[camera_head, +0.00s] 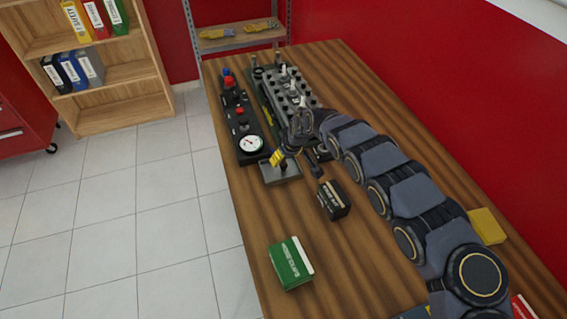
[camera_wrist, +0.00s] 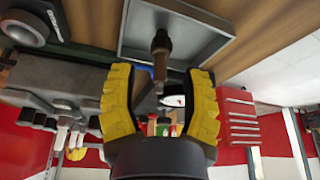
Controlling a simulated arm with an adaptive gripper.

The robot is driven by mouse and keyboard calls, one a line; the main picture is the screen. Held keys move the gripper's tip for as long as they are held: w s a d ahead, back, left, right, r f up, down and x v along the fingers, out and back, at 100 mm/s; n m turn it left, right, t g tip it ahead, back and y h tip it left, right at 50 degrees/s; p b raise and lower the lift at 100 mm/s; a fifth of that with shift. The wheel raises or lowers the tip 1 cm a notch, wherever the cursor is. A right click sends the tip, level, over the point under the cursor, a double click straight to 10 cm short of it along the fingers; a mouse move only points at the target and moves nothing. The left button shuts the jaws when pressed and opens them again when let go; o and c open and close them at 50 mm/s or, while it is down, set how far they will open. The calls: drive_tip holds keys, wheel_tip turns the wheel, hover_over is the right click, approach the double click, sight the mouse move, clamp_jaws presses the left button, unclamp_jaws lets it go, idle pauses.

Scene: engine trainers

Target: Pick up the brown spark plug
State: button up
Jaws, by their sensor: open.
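The brown spark plug (camera_wrist: 161,50) shows in the wrist view, standing out from a shallow grey metal tray (camera_wrist: 136,45). It lies between the two yellow fingers of my gripper (camera_wrist: 160,74) as seen from the wrist, with a visible gap on both sides. The fingers are apart and do not touch it. In the head view, my gripper (camera_head: 280,157) is low over the small grey tray (camera_head: 290,178) at the near end of the engine trainer. There the plug is small and hard to tell from the dark gripper parts.
The engine block (camera_head: 290,92) with several white-topped plugs stands behind my gripper. A black gauge panel (camera_head: 240,118) is on its left. A black box (camera_head: 334,200) and a green box (camera_head: 291,263) stand nearer on the wooden table (camera_head: 255,225). A yellow box (camera_head: 487,225) lies right.

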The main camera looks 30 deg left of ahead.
drive_tip(key=shift+x, duration=0.9)
clamp_jaws()
drive_tip(key=shift+s, duration=0.1)
drive_tip(key=shift+r, duration=0.1)
